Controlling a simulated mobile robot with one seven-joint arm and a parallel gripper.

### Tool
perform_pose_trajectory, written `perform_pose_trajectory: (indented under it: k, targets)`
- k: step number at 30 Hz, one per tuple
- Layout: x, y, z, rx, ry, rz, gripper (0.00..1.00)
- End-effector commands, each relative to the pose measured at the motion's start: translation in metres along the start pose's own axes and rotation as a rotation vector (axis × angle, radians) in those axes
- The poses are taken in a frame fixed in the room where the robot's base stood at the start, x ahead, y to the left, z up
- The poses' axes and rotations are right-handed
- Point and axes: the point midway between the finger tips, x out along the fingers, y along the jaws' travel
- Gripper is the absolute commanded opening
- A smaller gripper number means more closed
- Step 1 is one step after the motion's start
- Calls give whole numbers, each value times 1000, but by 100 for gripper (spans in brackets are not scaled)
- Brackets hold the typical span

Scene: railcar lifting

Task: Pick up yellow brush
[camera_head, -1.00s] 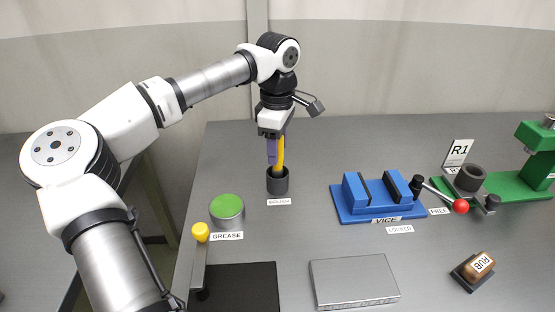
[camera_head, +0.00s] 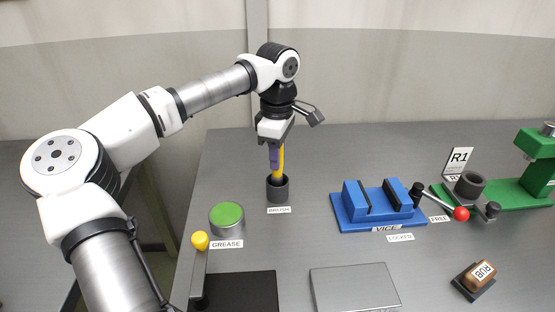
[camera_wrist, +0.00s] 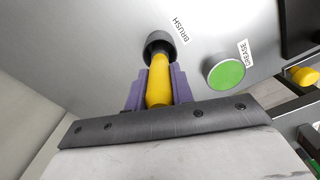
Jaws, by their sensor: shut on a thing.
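The yellow brush (camera_head: 281,163) stands upright, its lower end inside a dark round holder (camera_head: 278,190) labelled BRUSH. My gripper (camera_head: 274,157) points down above the holder, with its purple fingers shut on the brush's handle. In the wrist view the brush (camera_wrist: 158,82) lies between the two purple fingers (camera_wrist: 157,92), and its far end goes into the dark holder (camera_wrist: 160,44). The brush's bristles are hidden in the holder.
A grease tin (camera_head: 227,218) with a green top stands left of the holder, near a yellow-knobbed lever (camera_head: 200,242). A blue vice (camera_head: 378,206) is to the right, with a metal plate (camera_head: 355,288) in front. The bench between holder and vice is clear.

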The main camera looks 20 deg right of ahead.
Motion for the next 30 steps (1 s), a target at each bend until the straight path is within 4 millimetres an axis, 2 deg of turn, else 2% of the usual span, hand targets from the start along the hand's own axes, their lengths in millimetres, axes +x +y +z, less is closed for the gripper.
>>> perform_pose_trajectory:
  k: [5,8,14,21,27,30]
  targets:
    - [-18,1,0,-1,1,4,0]
    - [-35,1,0,-1,1,4,0]
    - [-83,1,0,-1,1,5,0]
    - [-149,1,1,-1,-1,4,0]
    - [-184,0,0,-1,0,2,0]
    - [-192,0,0,0,0,1,0]
